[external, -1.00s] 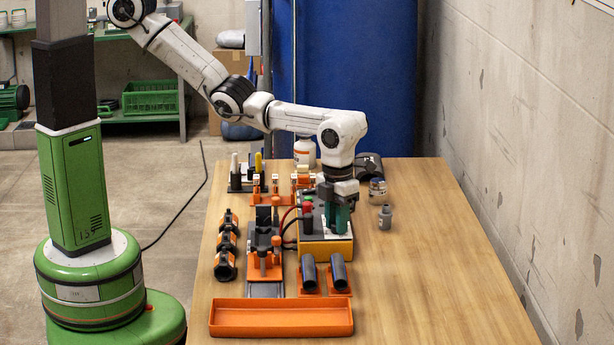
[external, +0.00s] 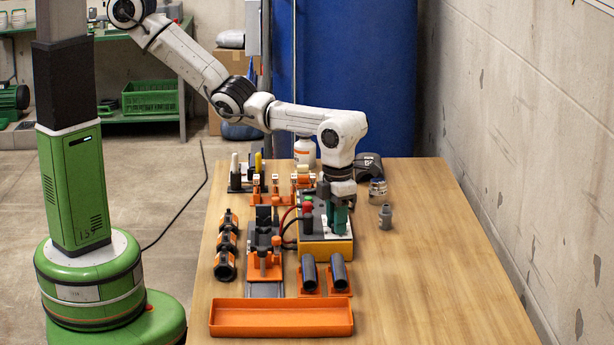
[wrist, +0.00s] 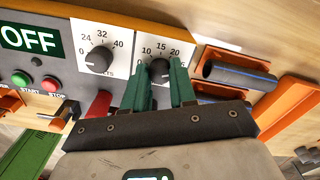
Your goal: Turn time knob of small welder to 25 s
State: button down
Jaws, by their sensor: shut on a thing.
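The small welder (external: 327,250) stands on the table, with an orange-yellow body and a grey panel. In the wrist view its time knob (wrist: 159,70) is black and round, under a white scale (wrist: 163,50) on which 10, 15 and 20 can be read. The rest of the scale is hidden by a finger, and I cannot tell the pointer's exact setting. My gripper (wrist: 160,66) has its green fingers on either side of this knob, shut on it. In the external view my gripper (external: 337,218) points down on the welder and hides the knob.
Left of the time knob are a volts knob (wrist: 99,60), an OFF display (wrist: 30,39), and start and stop buttons. Dark pipes in orange holders (external: 339,274) and an orange tray (external: 281,318) lie in front. The table's right side is mostly clear.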

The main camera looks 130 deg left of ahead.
jog(key=c, duration=0.9)
grip_release()
jog(key=shift+r, duration=0.15)
notch_tip(320, 180, up, 11)
jog(key=shift+f+b, duration=0.2)
jog(key=shift+b, duration=0.3)
